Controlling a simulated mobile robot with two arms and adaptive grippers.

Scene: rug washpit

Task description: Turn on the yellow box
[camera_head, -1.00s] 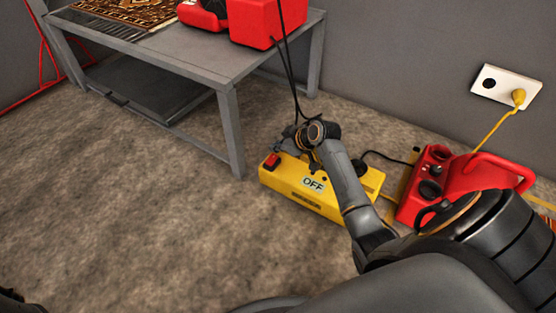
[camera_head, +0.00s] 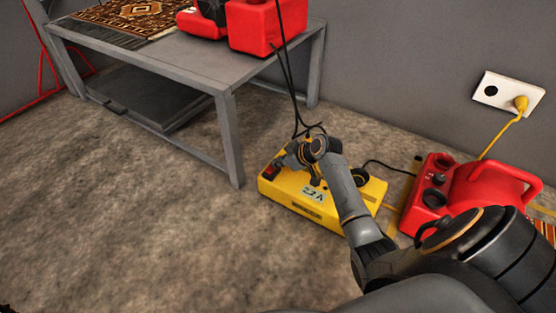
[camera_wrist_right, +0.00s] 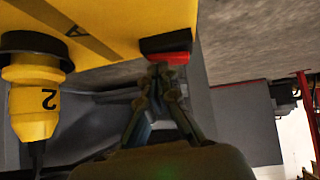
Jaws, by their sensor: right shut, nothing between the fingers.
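The yellow box (camera_head: 330,211) lies on the floor below the wall socket. Its label (camera_head: 312,193) shows characters that look like "22A", too small to read surely. A red rocker switch (camera_head: 270,171) sits at its left end, and it also shows in the right wrist view (camera_wrist_right: 166,46). My right gripper (camera_head: 279,165) is shut and empty, with its fingertips (camera_wrist_right: 161,69) at the switch, touching or very nearly so. A yellow plug (camera_wrist_right: 35,100) marked 2 sits in a black socket beside the switch. My left gripper is not in view.
A red machine (camera_head: 470,183) with knobs stands right of the box, its yellow cord running to the wall socket (camera_head: 508,92). A grey table (camera_head: 190,65) with red containers stands behind left. Black cables (camera_head: 290,90) hang near my gripper. Floor at left is clear.

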